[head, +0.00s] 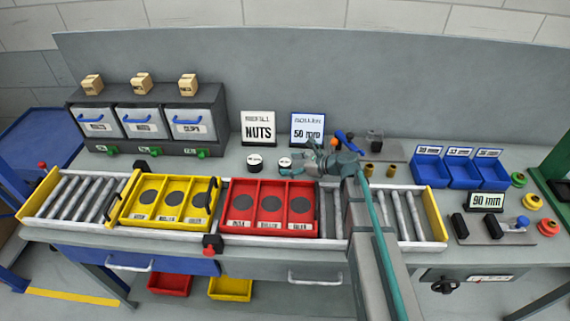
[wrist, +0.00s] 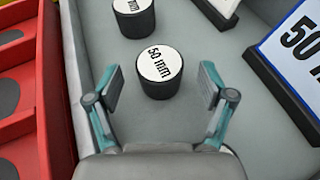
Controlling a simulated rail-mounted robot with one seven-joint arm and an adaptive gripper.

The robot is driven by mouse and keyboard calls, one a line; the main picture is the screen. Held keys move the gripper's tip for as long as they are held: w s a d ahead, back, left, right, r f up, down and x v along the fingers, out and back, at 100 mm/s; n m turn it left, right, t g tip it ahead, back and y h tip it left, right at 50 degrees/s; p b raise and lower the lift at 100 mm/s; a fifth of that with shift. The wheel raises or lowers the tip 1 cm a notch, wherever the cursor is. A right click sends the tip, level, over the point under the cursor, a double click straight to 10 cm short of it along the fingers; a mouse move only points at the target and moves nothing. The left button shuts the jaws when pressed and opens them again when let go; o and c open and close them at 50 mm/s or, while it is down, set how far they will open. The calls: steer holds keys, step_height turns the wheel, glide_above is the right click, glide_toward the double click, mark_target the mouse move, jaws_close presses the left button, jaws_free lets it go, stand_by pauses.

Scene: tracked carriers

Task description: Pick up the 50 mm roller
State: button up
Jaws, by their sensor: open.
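A black roller with a white top reading "50 mm" (wrist: 160,72) stands upright on the grey bench, centred just ahead of my gripper (wrist: 157,88) in the wrist view. My gripper is open, with one finger to each side of the roller and nothing held. In the head view this roller (head: 285,162) is beside my gripper (head: 297,161). A second similar black roller (wrist: 133,18) stands farther off, its label cut off by the frame edge except for "m"; it also shows left of the first in the head view (head: 254,161).
A red tray (head: 268,228) and yellow tray (head: 168,222) sit on the roller conveyor in front. A "50 mm" sign (head: 308,128) and a "NUTS" sign (head: 258,127) stand behind the rollers.

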steer(key=shift+a, duration=0.2)
steer(key=c, duration=1.3)
steer(key=shift+c, duration=0.6)
steer(key=shift+r, duration=0.15)
